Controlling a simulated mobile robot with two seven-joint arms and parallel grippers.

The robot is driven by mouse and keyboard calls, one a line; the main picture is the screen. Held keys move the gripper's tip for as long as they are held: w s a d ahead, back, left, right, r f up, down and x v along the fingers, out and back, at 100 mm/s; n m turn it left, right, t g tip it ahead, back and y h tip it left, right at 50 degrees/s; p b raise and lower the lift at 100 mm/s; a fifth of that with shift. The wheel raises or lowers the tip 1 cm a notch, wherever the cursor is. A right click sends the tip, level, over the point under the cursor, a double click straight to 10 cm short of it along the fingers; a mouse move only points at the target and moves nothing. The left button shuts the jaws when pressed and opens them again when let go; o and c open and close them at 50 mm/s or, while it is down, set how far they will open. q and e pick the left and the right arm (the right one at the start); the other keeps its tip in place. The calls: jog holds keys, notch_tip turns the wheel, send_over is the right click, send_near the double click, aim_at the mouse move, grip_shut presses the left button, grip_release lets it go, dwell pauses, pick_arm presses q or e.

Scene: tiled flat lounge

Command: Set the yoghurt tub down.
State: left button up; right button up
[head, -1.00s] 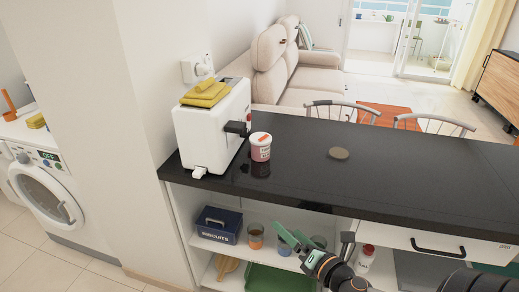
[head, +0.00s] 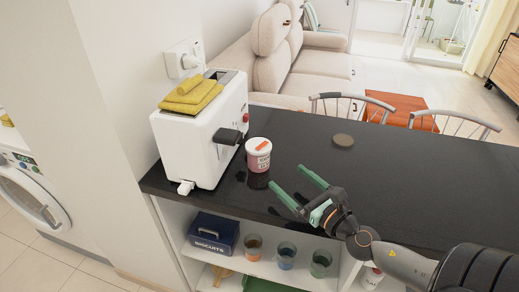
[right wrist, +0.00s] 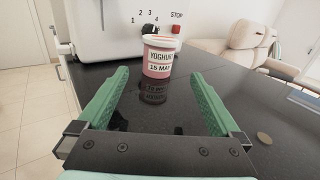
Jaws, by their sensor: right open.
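The yoghurt tub (head: 258,155) is pink with a white lid and stands upright on the black counter (head: 400,190), just right of the white toaster. In the right wrist view the tub (right wrist: 158,62) shows its label, "YOGHURT 15 MAY", and stands ahead of the fingers, roughly between their lines. My right gripper (head: 292,184) has green fingers, is open and empty, and points at the tub from the front right with a gap between. Its fingers (right wrist: 158,100) are spread wide in the right wrist view. My left gripper is not in view.
The white toaster (head: 205,135) with a folded yellow cloth (head: 192,93) on top stands left of the tub. A round brown disc (head: 343,140) lies farther right. Shelves below hold a blue biscuits tin (head: 213,232) and several glasses. The counter's right side is clear.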

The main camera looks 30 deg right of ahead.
aim_at(266, 156)
jog(key=shift+w+r, duration=0.15)
jog(key=shift+w, duration=0.2)
jog(key=w+p, duration=0.2)
jog(key=w, duration=0.3)
jog(key=shift+w+a, duration=0.15)
jog(key=shift+w, duration=0.25)
jog(key=shift+w+a+r+p, duration=0.15)
jog(key=shift+w+p, duration=0.35)
jog(key=shift+w, duration=2)
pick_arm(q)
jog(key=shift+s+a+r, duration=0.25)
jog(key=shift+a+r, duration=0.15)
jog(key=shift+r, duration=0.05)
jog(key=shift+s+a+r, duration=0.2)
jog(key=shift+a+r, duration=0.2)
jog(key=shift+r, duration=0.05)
pick_arm(e)
jog(key=shift+w, duration=0.4)
jog(key=shift+c, duration=0.2)
jog(key=c, duration=1.2)
jog(key=shift+r, duration=0.1)
jog(key=c, duration=0.3)
